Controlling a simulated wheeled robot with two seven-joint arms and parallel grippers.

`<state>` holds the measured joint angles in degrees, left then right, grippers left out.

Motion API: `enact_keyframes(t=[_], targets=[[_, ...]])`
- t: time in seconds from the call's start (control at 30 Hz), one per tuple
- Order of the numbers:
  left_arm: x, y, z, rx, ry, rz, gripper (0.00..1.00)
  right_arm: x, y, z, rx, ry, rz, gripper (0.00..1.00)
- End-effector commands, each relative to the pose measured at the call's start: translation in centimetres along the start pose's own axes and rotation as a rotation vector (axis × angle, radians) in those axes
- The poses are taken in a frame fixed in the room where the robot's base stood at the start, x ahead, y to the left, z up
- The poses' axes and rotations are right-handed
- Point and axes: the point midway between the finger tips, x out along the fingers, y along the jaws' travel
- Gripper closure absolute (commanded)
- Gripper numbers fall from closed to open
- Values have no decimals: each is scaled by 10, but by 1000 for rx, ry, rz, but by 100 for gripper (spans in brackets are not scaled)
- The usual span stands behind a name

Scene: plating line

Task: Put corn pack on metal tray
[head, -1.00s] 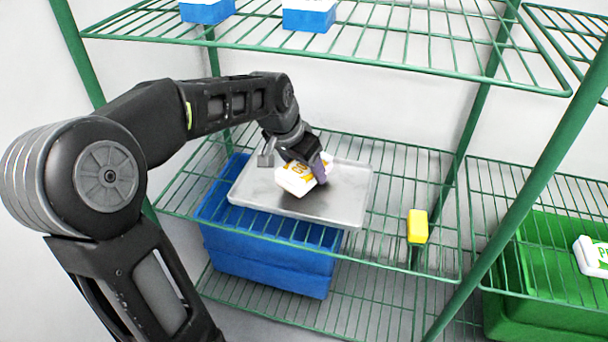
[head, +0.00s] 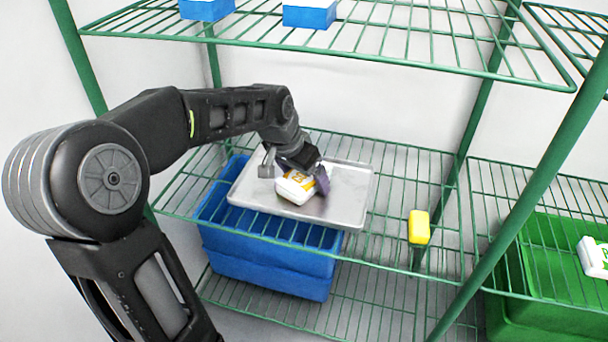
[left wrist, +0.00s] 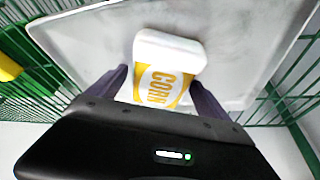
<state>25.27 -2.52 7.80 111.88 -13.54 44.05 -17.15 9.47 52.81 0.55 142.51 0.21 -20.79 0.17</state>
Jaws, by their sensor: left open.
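The corn pack (head: 295,187), white with a yellow label, lies on the metal tray (head: 345,195), which rests on the middle wire shelf. In the left wrist view the pack (left wrist: 168,68) shows its CORN label between my fingers, with tray surface (left wrist: 240,50) around it. My left gripper (head: 300,172) is open, its two dark fingers on either side of the pack. Whether a finger touches the pack I cannot tell. Part of the pack is hidden by the gripper. My right gripper is in neither view.
A yellow block (head: 419,227) stands on the shelf right of the tray. A blue bin (head: 265,262) sits below the shelf, and a green bin (head: 545,270) is at the right with a white pack (head: 594,257). Green posts and an upper shelf (head: 350,45) frame the space.

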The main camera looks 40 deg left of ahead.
Motion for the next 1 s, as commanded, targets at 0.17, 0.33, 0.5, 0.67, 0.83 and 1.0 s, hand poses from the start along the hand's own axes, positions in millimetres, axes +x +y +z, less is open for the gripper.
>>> enact_keyframes(t=[0.17,0.33,0.5,0.67,0.83,1.0], targets=[[-3,0,-1,0,0,0,10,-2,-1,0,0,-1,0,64],[-19,0,-3,0,2,-1,10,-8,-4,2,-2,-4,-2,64],[-53,0,-4,1,4,-3,10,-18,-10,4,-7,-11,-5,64],[-69,0,30,-3,1,-2,10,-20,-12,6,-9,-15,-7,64],[-85,0,68,-2,2,-2,10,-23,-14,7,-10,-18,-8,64],[-95,0,96,-1,1,-1,10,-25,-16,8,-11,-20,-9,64]])
